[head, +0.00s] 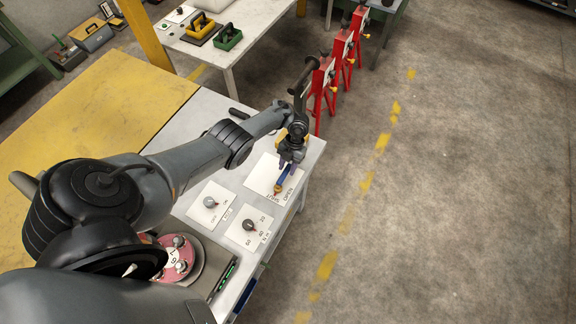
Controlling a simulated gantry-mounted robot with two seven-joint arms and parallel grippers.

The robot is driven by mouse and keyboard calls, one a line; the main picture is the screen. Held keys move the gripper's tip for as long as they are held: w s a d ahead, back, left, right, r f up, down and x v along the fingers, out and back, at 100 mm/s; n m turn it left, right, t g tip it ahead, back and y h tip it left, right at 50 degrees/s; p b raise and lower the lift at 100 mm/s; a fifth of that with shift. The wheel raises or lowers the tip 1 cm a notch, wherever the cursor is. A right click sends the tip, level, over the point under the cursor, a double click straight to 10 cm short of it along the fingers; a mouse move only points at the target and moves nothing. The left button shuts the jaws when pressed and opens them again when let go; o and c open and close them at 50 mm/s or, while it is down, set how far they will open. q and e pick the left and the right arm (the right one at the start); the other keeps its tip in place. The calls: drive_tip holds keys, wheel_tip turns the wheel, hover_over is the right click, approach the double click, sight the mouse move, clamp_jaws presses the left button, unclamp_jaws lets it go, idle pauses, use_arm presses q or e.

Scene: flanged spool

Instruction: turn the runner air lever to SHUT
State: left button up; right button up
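The runner air lever (283,180) is a blue bar on a white plate (262,172) near the right edge of the light grey bench. The bar slants from its small orange-red lower end up and right to my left gripper (289,163). The word OPEN is printed on the plate near its lower right edge, and another word, too small to read surely, sits left of it. My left gripper is over the upper end of the bar, pointing down. Its fingers are small and dark, so I cannot tell whether they are closed or touching. My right gripper is not in view.
Two white plates with knobs (210,202) (248,225) lie left of and below the lever. A pink flanged spool (180,262) sits at the bench's near end. Red stands (322,85) rise beyond the bench. The floor to the right is open.

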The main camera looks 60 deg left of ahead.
use_arm(q)
drive_tip(key=shift+o, duration=0.6)
drive_tip(key=shift+w+r, duration=0.1)
drive_tip(key=shift+r, duration=0.05)
drive_tip(key=p+v, duration=0.1)
drive_tip(key=v, duration=0.9)
drive_tip(key=shift+r, duration=0.25)
drive_tip(key=shift+a, duration=0.1)
